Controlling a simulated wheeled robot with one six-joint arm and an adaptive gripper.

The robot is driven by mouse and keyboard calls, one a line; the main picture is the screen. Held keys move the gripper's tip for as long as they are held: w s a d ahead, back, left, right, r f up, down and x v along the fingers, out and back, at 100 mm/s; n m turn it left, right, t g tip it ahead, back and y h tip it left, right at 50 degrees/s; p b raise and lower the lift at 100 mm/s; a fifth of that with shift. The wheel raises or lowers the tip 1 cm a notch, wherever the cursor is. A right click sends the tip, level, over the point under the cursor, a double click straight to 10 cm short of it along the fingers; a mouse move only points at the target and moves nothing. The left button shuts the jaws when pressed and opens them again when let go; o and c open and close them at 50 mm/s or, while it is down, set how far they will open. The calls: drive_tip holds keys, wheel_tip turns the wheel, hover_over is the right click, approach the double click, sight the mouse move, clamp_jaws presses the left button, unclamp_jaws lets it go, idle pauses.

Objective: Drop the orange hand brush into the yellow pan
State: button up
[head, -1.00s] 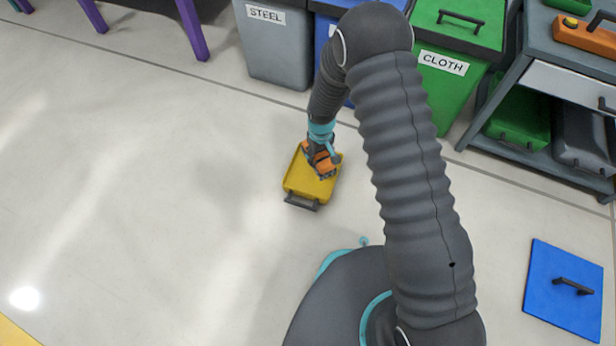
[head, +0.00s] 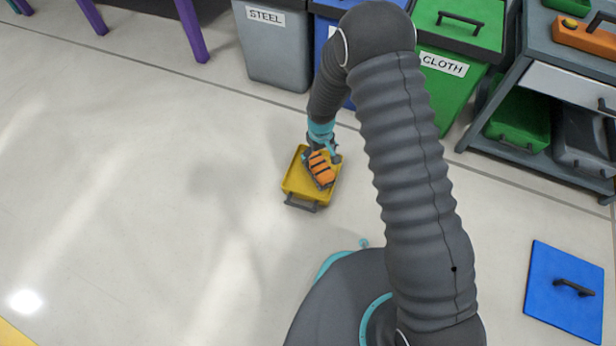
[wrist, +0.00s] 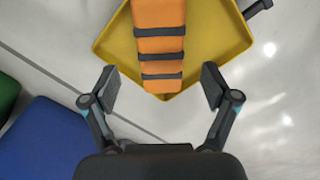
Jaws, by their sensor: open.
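The yellow pan (head: 296,190) stands on the floor in the middle of the head view, its dark handle toward me. It also shows at the top of the wrist view (wrist: 225,45). The orange hand brush (head: 320,169) with dark bands lies in or over the pan; in the wrist view the brush (wrist: 158,50) is within the pan's outline, one end near a pan edge. Whether it rests on the pan's bottom I cannot tell. My gripper (wrist: 160,88) is open, its fingers apart on either side of the brush's near end, not touching it.
Grey STEEL bin (head: 275,50), a blue bin and green CLOTH bin (head: 440,85) stand behind the pan. A workbench (head: 540,90) stands at right. A blue lid (head: 560,310) with a handle lies on the floor at right. The floor at left is clear.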

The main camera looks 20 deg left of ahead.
wheel_tip(320, 180, up, 10)
drive_tip(key=shift+r, duration=0.25)
idle(0.6)
